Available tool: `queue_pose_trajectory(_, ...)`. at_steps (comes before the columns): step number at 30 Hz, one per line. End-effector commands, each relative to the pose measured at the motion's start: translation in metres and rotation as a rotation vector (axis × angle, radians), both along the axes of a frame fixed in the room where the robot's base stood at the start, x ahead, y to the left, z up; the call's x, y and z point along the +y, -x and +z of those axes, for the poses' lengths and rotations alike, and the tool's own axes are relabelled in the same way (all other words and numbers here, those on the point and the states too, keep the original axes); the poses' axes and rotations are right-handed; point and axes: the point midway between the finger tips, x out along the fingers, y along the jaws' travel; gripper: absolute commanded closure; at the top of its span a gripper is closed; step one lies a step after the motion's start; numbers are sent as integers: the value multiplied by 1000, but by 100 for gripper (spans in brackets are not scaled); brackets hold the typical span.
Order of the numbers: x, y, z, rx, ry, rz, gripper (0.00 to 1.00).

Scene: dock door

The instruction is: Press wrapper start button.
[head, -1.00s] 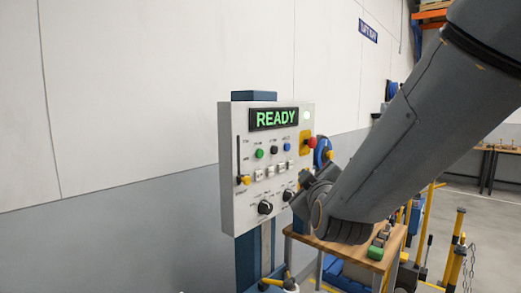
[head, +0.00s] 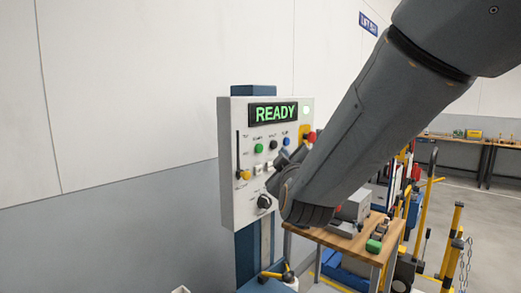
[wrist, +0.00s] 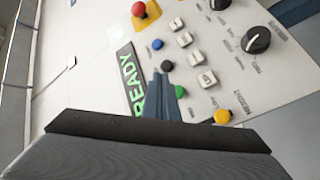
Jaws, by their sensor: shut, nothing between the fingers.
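The wrapper control panel (head: 228,170) is a white box on a blue post. Its display (head: 274,114) reads READY in green. A row under it holds a green button (head: 259,148), a black button (head: 273,144) and a blue button (head: 287,141); their labels are too small to read. My gripper (head: 280,160) is in front of the panel, just below this row. In the wrist view, my shut, empty gripper (wrist: 161,80) points at the panel between the display and the buttons. The green button (wrist: 180,92) there is beside the fingers, partly hidden. I cannot tell whether they touch the panel.
A red mushroom button (wrist: 139,9) sits on a yellow base near the panel's edge. A yellow slider knob (head: 244,175), a dark knob (head: 264,201) and several white square buttons are close by. A wooden table (head: 325,236) stands at the right, below my arm.

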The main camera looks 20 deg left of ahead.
Motion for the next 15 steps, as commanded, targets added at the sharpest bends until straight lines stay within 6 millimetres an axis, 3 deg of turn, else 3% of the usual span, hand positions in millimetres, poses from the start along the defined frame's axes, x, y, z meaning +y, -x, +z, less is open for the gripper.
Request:
queue_pose_trajectory(6,27,-11,0,1,-1,1,100)
queue_pose_trajectory(15,45,-19,0,1,1,0,100)
